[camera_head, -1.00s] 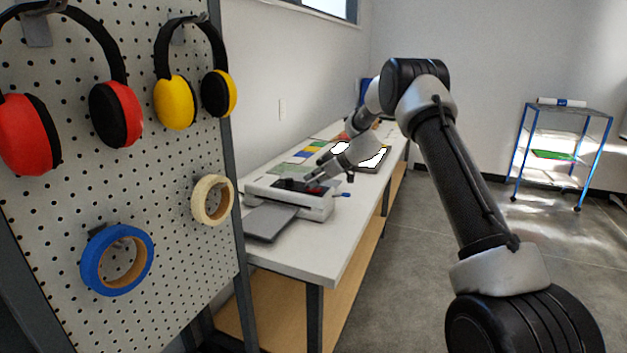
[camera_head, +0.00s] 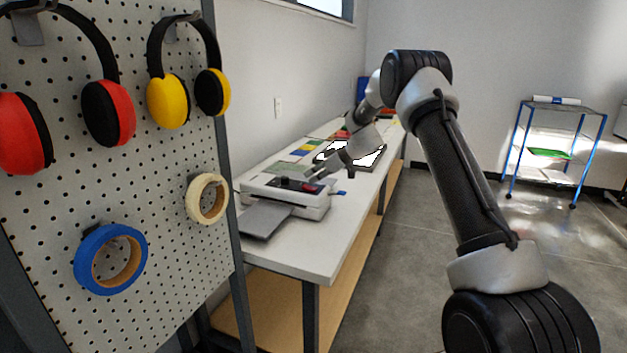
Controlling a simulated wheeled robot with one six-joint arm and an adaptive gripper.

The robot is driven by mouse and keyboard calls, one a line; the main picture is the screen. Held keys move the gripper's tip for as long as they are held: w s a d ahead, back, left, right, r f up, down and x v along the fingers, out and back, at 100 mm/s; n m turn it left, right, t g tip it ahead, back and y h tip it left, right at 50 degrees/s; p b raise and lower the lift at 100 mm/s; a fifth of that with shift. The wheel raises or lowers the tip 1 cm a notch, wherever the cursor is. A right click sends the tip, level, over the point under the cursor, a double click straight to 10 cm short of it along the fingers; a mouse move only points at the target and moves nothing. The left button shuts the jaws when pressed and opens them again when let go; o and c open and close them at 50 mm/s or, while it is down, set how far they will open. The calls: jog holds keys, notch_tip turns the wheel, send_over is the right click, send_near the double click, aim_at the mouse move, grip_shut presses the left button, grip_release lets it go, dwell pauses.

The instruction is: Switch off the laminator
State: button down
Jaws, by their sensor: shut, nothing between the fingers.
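The laminator (camera_head: 285,196) is a low white machine with a dark control strip on top. It stands on the near part of the long white bench, with a grey tray (camera_head: 264,219) sticking out at its front. A small dark knob and a reddish patch show on its top; their setting is too small to read. My gripper (camera_head: 312,178) is shut and empty, its tips just above the right end of the laminator's top. I cannot tell whether the tips touch it.
The white bench (camera_head: 310,262) runs away along the wall, with coloured sheets (camera_head: 305,150) behind the laminator. A pegboard (camera_head: 160,215) with ear defenders and tape rolls stands close at the left. A blue-framed trolley (camera_head: 556,112) stands far right. The floor at right is clear.

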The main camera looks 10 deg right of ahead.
aim_at(317, 188)
jog(key=r, duration=0.2)
jog(key=d+r, duration=0.1)
jog(key=shift+s+d+r, duration=0.1)
jog(key=shift+s+r, duration=0.25)
jog(key=v, duration=0.8)
jog(key=shift+s+r, duration=0.15)
jog(key=shift+r, duration=0.05)
jog(key=shift+d, duration=0.2)
